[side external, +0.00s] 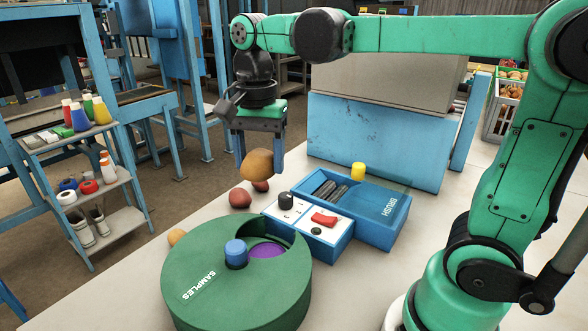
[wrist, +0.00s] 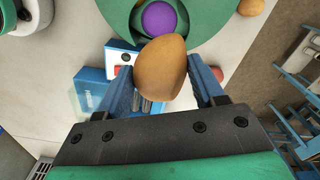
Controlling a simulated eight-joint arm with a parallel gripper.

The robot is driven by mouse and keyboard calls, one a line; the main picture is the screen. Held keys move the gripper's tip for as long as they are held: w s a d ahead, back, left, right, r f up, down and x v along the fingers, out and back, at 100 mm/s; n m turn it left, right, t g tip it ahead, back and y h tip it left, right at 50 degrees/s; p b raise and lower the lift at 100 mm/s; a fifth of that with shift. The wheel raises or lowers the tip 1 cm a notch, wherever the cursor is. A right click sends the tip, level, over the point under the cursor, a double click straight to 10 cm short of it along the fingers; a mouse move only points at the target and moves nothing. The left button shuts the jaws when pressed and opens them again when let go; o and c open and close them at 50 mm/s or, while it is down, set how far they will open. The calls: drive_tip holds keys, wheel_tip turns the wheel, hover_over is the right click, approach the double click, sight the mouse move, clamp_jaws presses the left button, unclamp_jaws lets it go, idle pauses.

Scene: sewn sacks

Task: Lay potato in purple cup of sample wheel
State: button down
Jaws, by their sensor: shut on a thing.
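My gripper (side external: 259,165) is shut on a brown potato (side external: 257,164), held in the air above the table. In the wrist view the potato (wrist: 160,67) sits between the two blue fingers. The green sample wheel (side external: 212,287) stands on the table at the lower middle, left of and below the gripper in the side view. Its purple cup (side external: 266,251) shows through the opening in the wheel's top, beside a blue knob (side external: 236,252). In the wrist view the purple cup (wrist: 159,18) lies just beyond the potato, at the top.
A blue box with a white control panel (side external: 308,223) and a blue brush tray (side external: 381,229) stand right of the wheel. Reddish potatoes (side external: 240,198) and a tan one (side external: 176,237) lie on the table behind the wheel.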

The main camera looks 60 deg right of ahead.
wheel_tip(320, 180, down, 17)
idle(0.5)
drive_tip(key=shift+f, duration=0.1)
drive_tip(key=shift+c, duration=1.9)
unclamp_jaws()
drive_tip(key=s+r+n+t, duration=0.4)
drive_tip(key=r+n+t, duration=0.3)
drive_tip(key=r+n, duration=0.4)
drive_tip(key=n, duration=0.2)
drive_tip(key=shift+n, duration=0.3)
drive_tip(key=shift+a+r, duration=0.1)
